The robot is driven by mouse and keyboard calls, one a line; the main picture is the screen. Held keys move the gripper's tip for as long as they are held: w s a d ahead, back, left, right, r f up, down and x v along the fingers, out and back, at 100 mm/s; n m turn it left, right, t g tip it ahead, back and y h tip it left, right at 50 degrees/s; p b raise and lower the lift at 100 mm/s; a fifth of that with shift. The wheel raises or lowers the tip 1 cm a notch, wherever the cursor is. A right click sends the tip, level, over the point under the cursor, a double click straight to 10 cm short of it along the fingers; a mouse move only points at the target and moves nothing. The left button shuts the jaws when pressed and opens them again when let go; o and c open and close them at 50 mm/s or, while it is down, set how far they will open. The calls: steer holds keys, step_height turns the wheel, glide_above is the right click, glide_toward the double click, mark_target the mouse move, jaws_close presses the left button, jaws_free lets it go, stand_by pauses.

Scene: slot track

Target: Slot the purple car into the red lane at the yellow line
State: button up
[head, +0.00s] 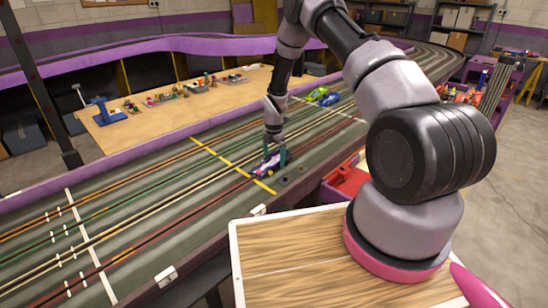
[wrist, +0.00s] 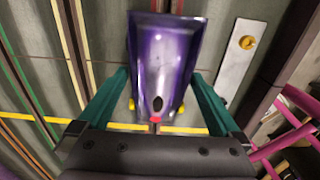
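The purple car (wrist: 165,60) is between the two teal fingers of my gripper (wrist: 160,76), which appear shut on its sides. In the head view, the purple car (head: 265,165) is low over the track beneath my gripper (head: 273,158). The red lane (head: 205,208) runs toward and under the car, roughly in line with its length in the wrist view. The yellow line (head: 225,159) crosses the track; in the wrist view it passes by the car's near end (wrist: 190,130). The car hides the lane beneath it, so I cannot tell whether it is seated in the slot.
A green car (head: 317,94) and a blue car (head: 330,99) stand farther up the track. A wooden table (head: 165,125) with small parts is behind the purple barrier. A light plate with a yellow knob (wrist: 243,55) lies right of the car. A wooden-topped surface (head: 300,255) is in front.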

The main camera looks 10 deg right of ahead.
step_height(320, 180, up, 11)
stand_by(0.6)
steer(key=shift+f, duration=0.1)
step_height(320, 180, up, 18)
steer(key=m+t, duration=0.2)
steer(key=m, duration=0.5)
glide_above(274, 157)
steer(key=s+d, duration=0.3)
steer(key=s+d+r+m+t, duration=0.1)
steer(key=s+r+m, duration=0.65)
steer(key=r, duration=0.55)
steer(key=s+r+m+t, duration=0.1)
steer(key=s+r+m, duration=0.2)
steer(key=s, duration=0.5)
steer(key=s+d+r+m+t+y, duration=0.1)
steer(key=s+r+m, duration=0.3)
steer(key=s+m, duration=0.2)
steer(key=s+r+m+t+y, duration=0.1)
steer(key=s+r+m+t, duration=0.1)
steer(key=s+m, duration=0.3)
steer(key=s+r, duration=0.1)
steer(key=s, duration=0.3)
steer(key=shift+s+d+r, duration=0.2)
steer(key=shift+s+r, duration=0.15)
